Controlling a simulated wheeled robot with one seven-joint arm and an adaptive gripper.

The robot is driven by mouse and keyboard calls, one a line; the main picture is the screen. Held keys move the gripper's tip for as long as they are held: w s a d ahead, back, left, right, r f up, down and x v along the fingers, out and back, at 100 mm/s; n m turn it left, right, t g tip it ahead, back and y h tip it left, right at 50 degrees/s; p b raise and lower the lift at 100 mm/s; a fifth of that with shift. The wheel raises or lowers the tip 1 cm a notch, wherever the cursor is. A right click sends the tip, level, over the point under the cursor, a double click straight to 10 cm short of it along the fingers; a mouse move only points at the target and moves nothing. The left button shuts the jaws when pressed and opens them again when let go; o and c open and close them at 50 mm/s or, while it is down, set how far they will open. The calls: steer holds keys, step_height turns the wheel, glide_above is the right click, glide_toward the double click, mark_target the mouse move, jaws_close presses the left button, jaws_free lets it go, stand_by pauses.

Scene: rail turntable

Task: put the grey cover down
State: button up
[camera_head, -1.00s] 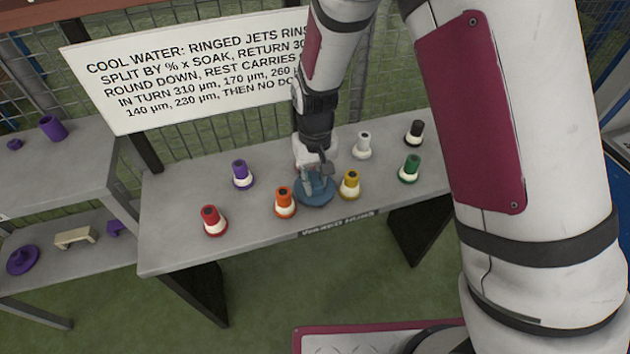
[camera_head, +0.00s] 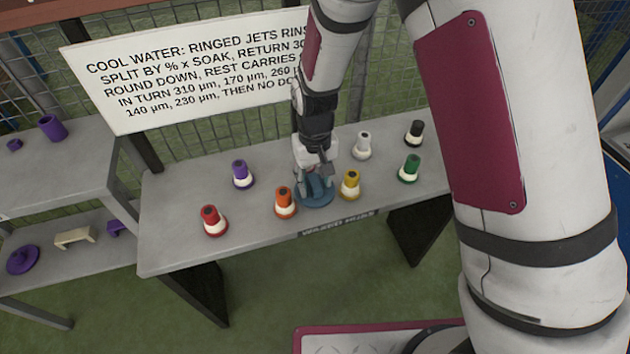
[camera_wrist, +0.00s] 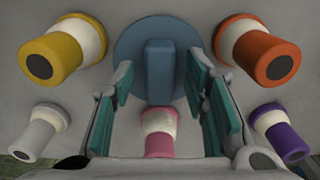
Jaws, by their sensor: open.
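A round slate-blue cover (camera_head: 318,201) with an upright block handle lies flat on the grey table, between the orange and yellow ringed jets. No plainly grey cover shows. In the wrist view the cover (camera_wrist: 132,52) is at the top middle. My gripper (camera_head: 317,184) is low over the cover with its fingers spread. In the wrist view my gripper (camera_wrist: 160,82) has one teal pad on each side of the handle, with gaps between pads and handle. Whatever may be under the cover is hidden.
Close by stand the orange jet (camera_head: 285,203), yellow jet (camera_head: 350,185) and a pink jet (camera_wrist: 159,135), hidden in the head view. Red (camera_head: 213,221), purple (camera_head: 242,175), white (camera_head: 363,146), green (camera_head: 410,170) and black (camera_head: 414,133) jets stand farther out. A sign (camera_head: 190,65) stands behind.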

mark_target(315, 182)
step_height(315, 182, up, 11)
steer(key=p, duration=0.1)
steer(key=shift+r, duration=0.2)
